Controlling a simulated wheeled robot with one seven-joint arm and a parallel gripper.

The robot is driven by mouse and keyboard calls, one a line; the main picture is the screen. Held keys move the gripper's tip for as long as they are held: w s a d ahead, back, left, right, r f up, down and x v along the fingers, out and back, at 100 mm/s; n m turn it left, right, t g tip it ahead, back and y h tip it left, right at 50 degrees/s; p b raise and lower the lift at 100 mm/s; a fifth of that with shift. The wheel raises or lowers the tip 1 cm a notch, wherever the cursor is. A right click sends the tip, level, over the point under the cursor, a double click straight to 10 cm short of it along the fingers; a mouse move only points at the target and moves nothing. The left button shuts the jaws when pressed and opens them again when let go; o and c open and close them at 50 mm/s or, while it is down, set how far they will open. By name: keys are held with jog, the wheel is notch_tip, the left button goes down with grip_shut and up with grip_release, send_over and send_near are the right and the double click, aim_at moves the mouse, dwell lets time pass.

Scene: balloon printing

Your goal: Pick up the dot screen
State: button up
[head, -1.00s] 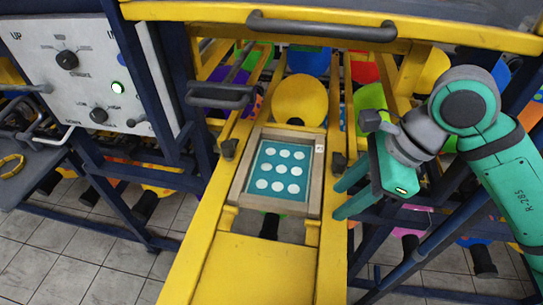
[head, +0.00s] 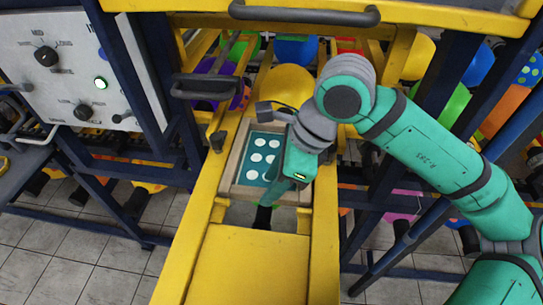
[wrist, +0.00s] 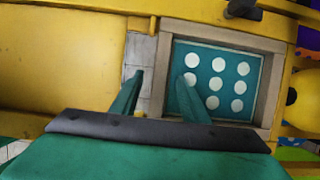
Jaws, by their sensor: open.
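The dot screen (head: 258,157) is a wooden frame around a teal panel with white dots. It rests on the yellow rails of the machine in the head view. My gripper (head: 270,193) is over its near right part and hides some of the dots. In the wrist view the dot screen (wrist: 228,82) lies right of centre. My gripper (wrist: 158,75) is open and empty there. One finger appears left of the frame's near wooden edge and the other over the teal panel. I cannot tell how far the fingertips are above the frame.
A yellow plate (head: 245,265) lies in front of the screen. A yellow bar with a dark handle (head: 303,14) crosses above. A second dark handle (head: 205,88) is at the left rail. A control panel (head: 70,70) stands at far left. Dark posts flank the rails.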

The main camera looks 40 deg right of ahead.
jog(key=shift+x, duration=1.25)
grip_shut()
jog(key=shift+r, duration=0.1)
